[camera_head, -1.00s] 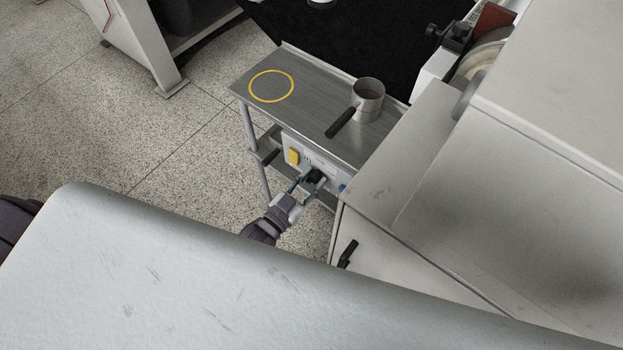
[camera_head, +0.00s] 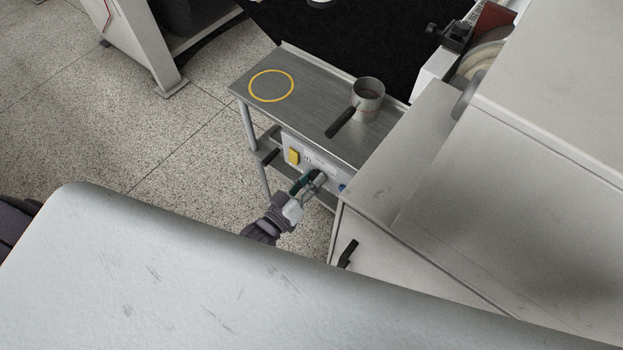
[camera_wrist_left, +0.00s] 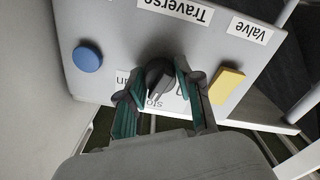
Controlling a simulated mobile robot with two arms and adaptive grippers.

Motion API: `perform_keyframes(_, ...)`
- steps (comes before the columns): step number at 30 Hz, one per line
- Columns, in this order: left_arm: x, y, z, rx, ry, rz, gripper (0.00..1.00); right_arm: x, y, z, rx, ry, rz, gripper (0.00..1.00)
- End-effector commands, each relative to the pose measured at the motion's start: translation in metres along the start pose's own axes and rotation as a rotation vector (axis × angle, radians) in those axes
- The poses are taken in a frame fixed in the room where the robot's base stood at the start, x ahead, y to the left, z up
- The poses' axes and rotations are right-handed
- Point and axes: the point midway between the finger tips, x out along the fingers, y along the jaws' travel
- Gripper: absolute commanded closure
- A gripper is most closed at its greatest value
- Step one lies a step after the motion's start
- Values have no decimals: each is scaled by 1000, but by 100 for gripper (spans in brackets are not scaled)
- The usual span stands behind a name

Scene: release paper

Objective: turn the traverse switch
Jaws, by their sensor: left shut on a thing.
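The traverse switch (camera_wrist_left: 158,72) is a black rotary knob on a light grey control panel (camera_head: 323,171). In the left wrist view it sits by an upside-down "Traverse" label (camera_wrist_left: 176,10), between a blue round button (camera_wrist_left: 88,59) and a yellow rectangular switch (camera_wrist_left: 228,86) labelled "Valve". My left gripper (camera_head: 309,179) is at the panel, shut on the knob, with one green-padded finger on each side of it in the left wrist view (camera_wrist_left: 157,87). The fingers partly cover the small print under the knob. My right gripper is not in view.
Above the panel is a metal shelf top (camera_head: 312,98) with a yellow ring marking (camera_head: 271,71) and a metal pot with a black handle (camera_head: 368,101). A large grey machine (camera_head: 520,170) stands close on the right. Open speckled floor (camera_head: 170,150) lies left.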

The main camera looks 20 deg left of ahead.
Motion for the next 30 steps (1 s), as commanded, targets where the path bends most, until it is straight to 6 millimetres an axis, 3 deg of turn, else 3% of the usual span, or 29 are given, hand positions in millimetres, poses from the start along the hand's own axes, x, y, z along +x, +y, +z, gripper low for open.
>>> perform_keyframes(12, 0, 0, 0, -218, -1, 1, 100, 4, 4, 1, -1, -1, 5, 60)
perform_keyframes(30, 0, 0, 0, -257, -1, -1, 100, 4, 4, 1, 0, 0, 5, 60)
